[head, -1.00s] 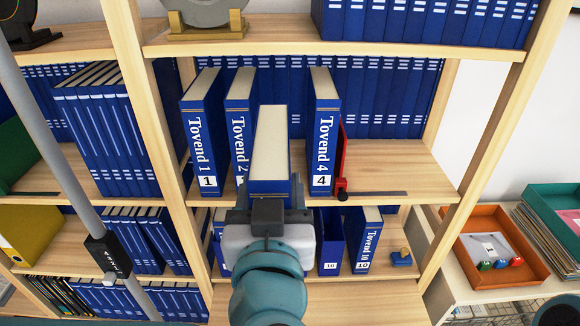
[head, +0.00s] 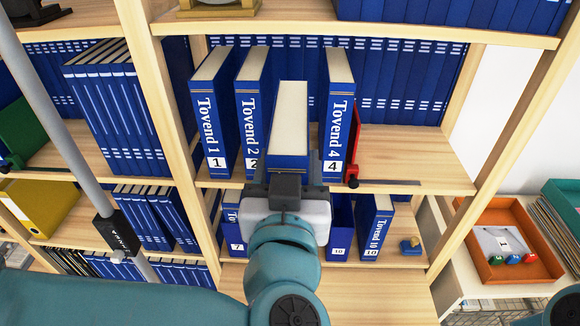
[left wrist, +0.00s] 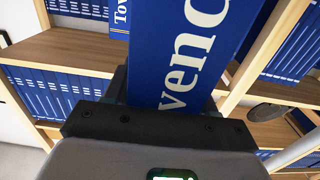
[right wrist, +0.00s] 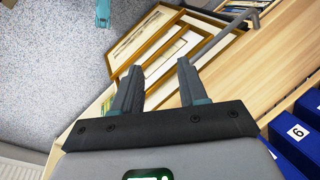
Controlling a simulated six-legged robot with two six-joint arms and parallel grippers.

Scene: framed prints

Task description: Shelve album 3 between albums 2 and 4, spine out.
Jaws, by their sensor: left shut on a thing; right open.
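Album 3 (head: 289,120) is a blue album with a pale page block, in the gap between album 2 (head: 250,115) and album 4 (head: 338,115). My left gripper (head: 286,182) is shut on it from the front; gripper and wrist hide most of its spine. How far in it stands, I cannot tell. In the left wrist view its blue face with white lettering (left wrist: 190,60) fills the middle. Album 1 (head: 210,115) stands left of album 2. My right gripper (right wrist: 155,75) is open and empty in the right wrist view; its fingers are outside the head view.
A red bookend (head: 353,145) stands right of album 4, with bare shelf (head: 410,160) beyond. Albums including album 10 (head: 374,225) stand on the shelf below. An orange tray (head: 510,245) is at right. Framed prints (right wrist: 150,45) lie ahead of my right gripper.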

